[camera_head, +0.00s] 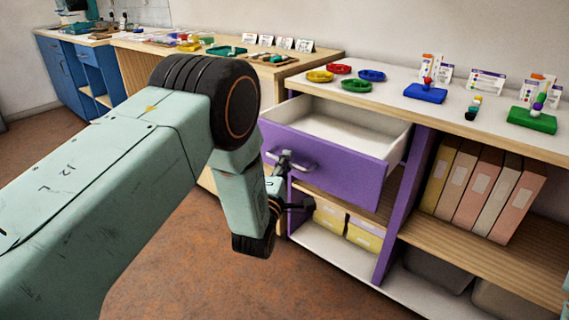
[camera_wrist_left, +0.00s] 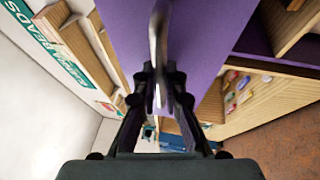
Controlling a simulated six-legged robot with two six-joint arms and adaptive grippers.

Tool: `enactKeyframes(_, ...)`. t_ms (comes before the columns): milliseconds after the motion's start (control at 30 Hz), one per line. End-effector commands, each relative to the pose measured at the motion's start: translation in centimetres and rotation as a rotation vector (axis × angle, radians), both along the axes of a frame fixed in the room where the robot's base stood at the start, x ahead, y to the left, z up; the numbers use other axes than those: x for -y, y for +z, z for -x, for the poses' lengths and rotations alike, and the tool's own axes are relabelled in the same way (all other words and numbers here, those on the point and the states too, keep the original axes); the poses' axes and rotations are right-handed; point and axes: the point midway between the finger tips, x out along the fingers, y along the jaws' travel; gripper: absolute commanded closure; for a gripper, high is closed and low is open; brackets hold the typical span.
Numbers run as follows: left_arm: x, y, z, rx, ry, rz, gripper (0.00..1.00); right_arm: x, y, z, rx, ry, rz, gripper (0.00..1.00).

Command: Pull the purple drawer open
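The purple drawer (camera_head: 335,163) stands pulled well out of the white-topped cabinet, and its pale empty inside shows. A grey bar handle (camera_head: 305,166) sits on its front. My left gripper (camera_head: 286,161) is at this handle. In the left wrist view, the two dark fingers of my left gripper (camera_wrist_left: 160,78) lie close on either side of the handle (camera_wrist_left: 158,35), against the purple drawer front (camera_wrist_left: 205,30). The gripper looks shut on the handle; the exact contact is partly hidden. My right gripper is not in view.
The white cabinet top (camera_head: 388,101) carries coloured dishes and bead boards. Binders (camera_head: 478,190) stand on the shelf right of the drawer, and yellow boxes (camera_head: 363,236) sit below it. A wooden table stands behind my left arm. Brown floor (camera_head: 215,270) is free in front.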

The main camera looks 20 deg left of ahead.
Motion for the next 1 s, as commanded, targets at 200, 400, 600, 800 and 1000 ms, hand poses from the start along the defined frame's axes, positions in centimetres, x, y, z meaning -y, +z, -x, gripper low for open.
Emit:
enactKeyframes(200,0.0,0.0,0.1,0.001,-0.001,0.000,0.72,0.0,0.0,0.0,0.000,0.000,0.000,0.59)
enactKeyframes(400,-0.1,0.0,0.2,0.001,0.000,0.000,0.66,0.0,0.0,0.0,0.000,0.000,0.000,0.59)
enactKeyframes(600,-0.1,-0.1,0.5,-0.001,0.000,0.000,0.66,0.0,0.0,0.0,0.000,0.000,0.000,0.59)
enactKeyframes(800,0.1,-0.6,3.1,-0.005,-0.002,-0.002,0.66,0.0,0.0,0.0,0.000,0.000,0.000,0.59)
enactKeyframes(1000,0.3,-1.4,7.3,-0.006,-0.001,-0.001,0.66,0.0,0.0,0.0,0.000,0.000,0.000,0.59)
